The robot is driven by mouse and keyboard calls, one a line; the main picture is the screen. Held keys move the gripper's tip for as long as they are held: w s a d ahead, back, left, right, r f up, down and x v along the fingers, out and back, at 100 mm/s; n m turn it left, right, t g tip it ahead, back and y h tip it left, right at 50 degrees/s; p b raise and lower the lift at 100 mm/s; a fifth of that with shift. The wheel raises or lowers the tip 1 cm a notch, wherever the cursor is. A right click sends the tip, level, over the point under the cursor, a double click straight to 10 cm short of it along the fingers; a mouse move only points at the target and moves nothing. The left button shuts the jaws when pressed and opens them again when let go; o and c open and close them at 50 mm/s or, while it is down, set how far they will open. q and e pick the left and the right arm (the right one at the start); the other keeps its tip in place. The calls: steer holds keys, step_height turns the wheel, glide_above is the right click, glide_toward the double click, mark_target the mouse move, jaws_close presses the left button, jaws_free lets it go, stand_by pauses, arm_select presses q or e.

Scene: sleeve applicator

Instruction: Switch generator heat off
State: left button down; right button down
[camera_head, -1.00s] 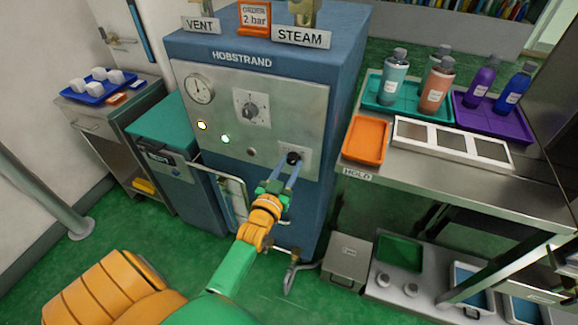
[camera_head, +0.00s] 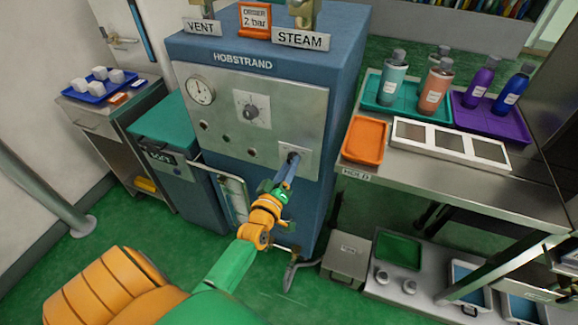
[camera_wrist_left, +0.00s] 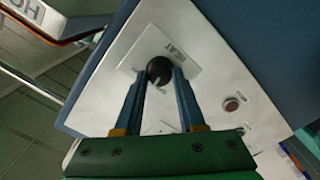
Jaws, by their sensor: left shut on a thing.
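The blue steam generator (camera_head: 262,85) marked HOBSTRAND stands in the middle of the head view with a grey front panel. Its black heat knob (camera_wrist_left: 158,71) sits on a small white plate in the left wrist view. The same knob is partly hidden by the fingers in the head view (camera_head: 293,157). My left gripper (camera_head: 287,170) is shut on the knob, one blue finger on each side of it. The indicator lamps (camera_head: 203,126) on the panel are dark. My right gripper is not in view.
A steel bench (camera_head: 460,185) at right holds an orange tray (camera_head: 364,139) and bottles. A side table with a blue tray (camera_head: 98,90) stands at left. Green floor is open in front.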

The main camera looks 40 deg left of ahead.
arm_select(q)
steer(key=shift+f+n+b, duration=0.1)
steer(key=shift+n+b, duration=0.3)
steer(key=shift+n, duration=3.2)
steer(key=c, duration=0.5)
jaws_free()
steer(key=v, duration=0.7)
